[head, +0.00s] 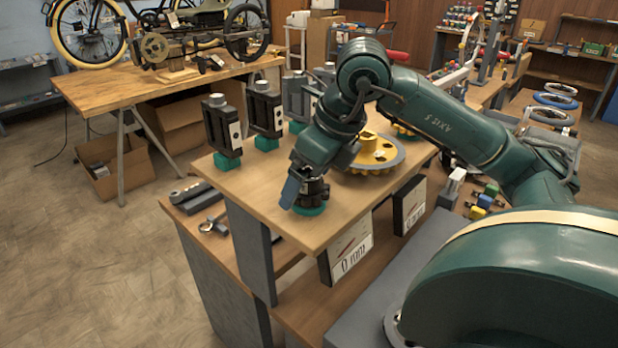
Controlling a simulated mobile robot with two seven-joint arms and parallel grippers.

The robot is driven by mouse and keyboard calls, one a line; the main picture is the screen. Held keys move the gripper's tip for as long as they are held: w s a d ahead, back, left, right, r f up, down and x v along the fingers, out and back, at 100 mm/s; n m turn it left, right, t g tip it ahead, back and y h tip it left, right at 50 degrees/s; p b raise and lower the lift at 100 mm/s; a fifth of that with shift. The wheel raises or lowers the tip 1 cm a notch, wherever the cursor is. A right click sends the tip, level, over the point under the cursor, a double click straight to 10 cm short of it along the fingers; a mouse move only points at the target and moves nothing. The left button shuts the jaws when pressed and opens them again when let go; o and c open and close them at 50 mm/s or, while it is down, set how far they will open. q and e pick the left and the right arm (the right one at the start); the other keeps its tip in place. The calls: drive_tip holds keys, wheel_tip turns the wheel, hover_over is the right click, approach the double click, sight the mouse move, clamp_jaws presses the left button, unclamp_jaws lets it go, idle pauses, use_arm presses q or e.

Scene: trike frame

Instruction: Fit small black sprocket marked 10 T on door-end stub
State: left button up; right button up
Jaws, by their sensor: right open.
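My right gripper (304,190) comes down at the front corner of the wooden bench top. It is open, with a dark part and a teal base (309,209) just under or between its fingers. I cannot tell whether that dark part is the sprocket or part of the gripper, nor whether they touch. No 10 T mark can be read. The trike frame (200,35) appears to stand on the wooden table at the back left. Its door-end stub cannot be made out at this distance. My left gripper is not in view.
On the bench top (262,185), black upright units (222,130) on teal bases stand left of my arm. A yellow gear with a grey rim (374,158) lies behind the gripper. Dark tools (195,197) lie on the lower shelf. Open floor (90,260) lies at left.

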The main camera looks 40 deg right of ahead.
drive_tip(key=shift+f, duration=0.2)
drive_tip(key=c, duration=1.1)
drive_tip(key=shift+c, duration=0.2)
drive_tip(key=shift+r, duration=0.15)
drive_tip(key=shift+r+p, duration=2)
drive_tip(key=shift+r, duration=0.2)
drive_tip(key=shift+r+p, duration=0.5)
drive_tip(key=shift+r, duration=0.45)
